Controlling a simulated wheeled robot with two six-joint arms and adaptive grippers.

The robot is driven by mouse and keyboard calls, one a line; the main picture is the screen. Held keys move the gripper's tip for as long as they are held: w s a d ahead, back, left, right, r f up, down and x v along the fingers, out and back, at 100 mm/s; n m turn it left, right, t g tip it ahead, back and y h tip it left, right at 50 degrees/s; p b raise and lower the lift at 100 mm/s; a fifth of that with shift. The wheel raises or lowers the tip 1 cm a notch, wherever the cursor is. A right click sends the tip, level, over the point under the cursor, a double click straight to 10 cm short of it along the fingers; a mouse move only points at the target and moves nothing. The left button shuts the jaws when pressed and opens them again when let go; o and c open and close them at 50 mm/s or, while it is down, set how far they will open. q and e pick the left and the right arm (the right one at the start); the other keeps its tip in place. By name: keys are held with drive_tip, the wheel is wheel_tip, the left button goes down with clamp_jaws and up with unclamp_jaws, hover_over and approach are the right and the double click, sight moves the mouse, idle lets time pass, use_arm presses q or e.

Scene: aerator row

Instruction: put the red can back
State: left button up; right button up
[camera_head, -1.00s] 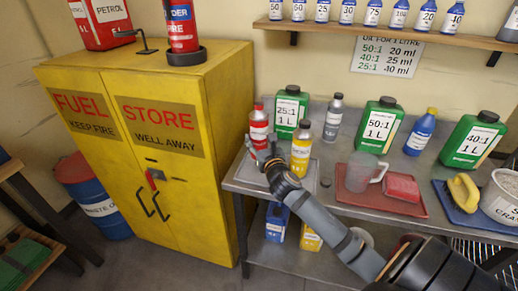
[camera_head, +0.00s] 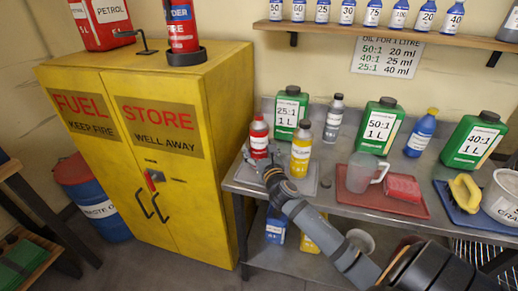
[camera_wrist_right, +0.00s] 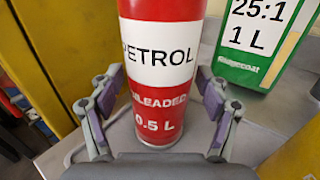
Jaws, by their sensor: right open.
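The red can (camera_head: 258,138), labelled petrol, unleaded, 0.5 L, stands upright at the left end of the metal bench, on a grey tray (camera_head: 305,187). It fills the middle of the right wrist view (camera_wrist_right: 160,60). My right gripper (camera_head: 262,155) is in front of it and open, with one finger on each side of the can; in the wrist view the fingers (camera_wrist_right: 160,88) flank it. I cannot tell whether the fingertips touch it. The can's far side is hidden. My left gripper is not in view.
A yellow bottle (camera_head: 301,153) stands close right of the can, a green 25:1 container (camera_head: 289,110) behind it. A red tray (camera_head: 352,200) with a jug (camera_head: 362,172) lies further right. The yellow fuel cabinet (camera_head: 213,120) is close on the left.

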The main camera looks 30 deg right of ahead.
drive_tip(key=shift+r, duration=0.1)
drive_tip(key=shift+s+a, duration=0.1)
drive_tip(key=shift+s, duration=0.1)
drive_tip(key=v, duration=1.1)
drive_tip(key=shift+s+a+r+b, duration=0.1)
drive_tip(key=shift+s+r+b, duration=0.05)
drive_tip(key=shift+s+b, duration=0.15)
